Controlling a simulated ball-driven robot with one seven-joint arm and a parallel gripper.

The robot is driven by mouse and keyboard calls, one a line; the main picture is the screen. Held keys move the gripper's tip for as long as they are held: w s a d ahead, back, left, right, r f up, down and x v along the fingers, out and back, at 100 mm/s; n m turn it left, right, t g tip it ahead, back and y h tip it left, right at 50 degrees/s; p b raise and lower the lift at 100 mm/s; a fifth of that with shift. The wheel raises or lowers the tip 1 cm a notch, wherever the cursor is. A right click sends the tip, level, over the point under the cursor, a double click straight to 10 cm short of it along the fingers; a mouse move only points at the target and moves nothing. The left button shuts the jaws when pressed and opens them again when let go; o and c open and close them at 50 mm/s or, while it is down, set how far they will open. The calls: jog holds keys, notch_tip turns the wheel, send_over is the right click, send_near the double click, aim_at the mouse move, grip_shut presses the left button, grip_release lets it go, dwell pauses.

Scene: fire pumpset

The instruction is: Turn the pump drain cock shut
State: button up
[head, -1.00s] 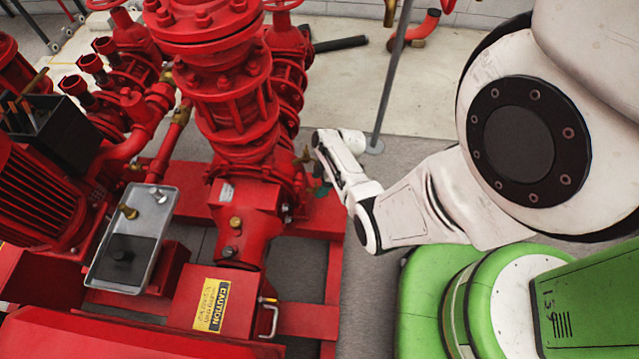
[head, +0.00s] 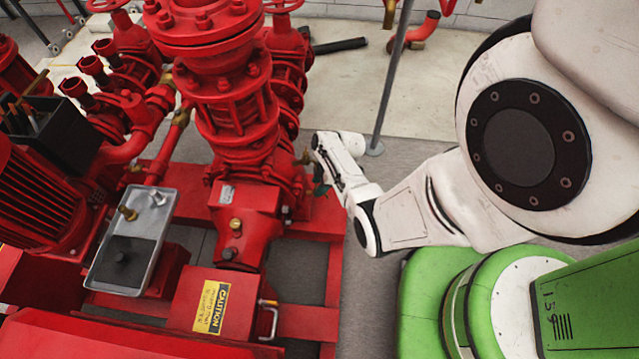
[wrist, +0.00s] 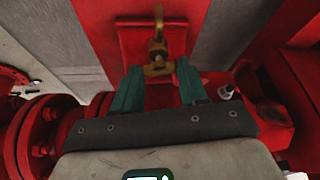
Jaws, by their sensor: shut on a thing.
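The pump drain cock (wrist: 158,47) is a small brass fitting on a red block, in the upper middle of the wrist view. Its brass crosspiece lies between the two teal fingers of my gripper (wrist: 157,72), which is shut on it. The upper brass part stands up beyond the fingertips. In the head view a bit of brass, likely the cock (head: 306,158), shows at the right side of the red pump (head: 244,215). My gripper there (head: 321,188) is mostly hidden behind my white wrist, with only a little teal visible.
Red flanged pipework (wrist: 48,135) is close on the left of the wrist view, and a red casting (wrist: 270,100) is close on the right. The red base frame (head: 320,225) runs below the pump. A thin grey post (head: 385,90) stands behind my arm.

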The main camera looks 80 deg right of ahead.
jog(key=shift+a+m+h+p, duration=0.15)
jog(key=shift+m+h+p, duration=0.15)
jog(key=shift+m, duration=0.4)
jog(key=shift+m+h, duration=0.3)
jog(key=shift+m, duration=0.5)
jog(key=o, duration=1.1)
jog(key=shift+c, duration=0.2)
jog(key=p+v, duration=0.4)
jog(key=v, duration=0.6)
jog(key=shift+s+r, duration=0.3)
jog(key=shift+r, duration=0.05)
